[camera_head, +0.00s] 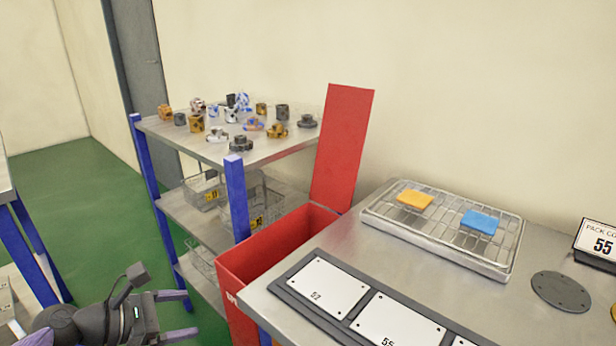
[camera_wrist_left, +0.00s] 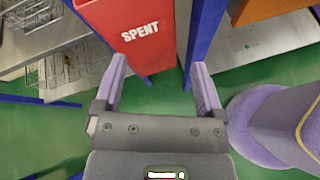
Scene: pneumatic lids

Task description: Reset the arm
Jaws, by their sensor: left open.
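My left gripper (camera_head: 180,315) shows at the bottom left of the head view, low over the green floor beside the red bin. Its two fingers are apart and nothing is between them. In the left wrist view the open gripper (camera_wrist_left: 160,82) points toward the red bin (camera_wrist_left: 125,35) marked SPENT and a blue post (camera_wrist_left: 203,40). My right gripper is not in view.
The red bin (camera_head: 232,292) stands with its red lid (camera_head: 342,145) raised between a shelf rack (camera_head: 160,130) of small parts and a metal table (camera_head: 400,255). The table carries a wire-rack tray (camera_head: 375,215) with orange (camera_head: 414,200) and blue (camera_head: 480,222) pads, and numbered plates (camera_head: 325,287).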

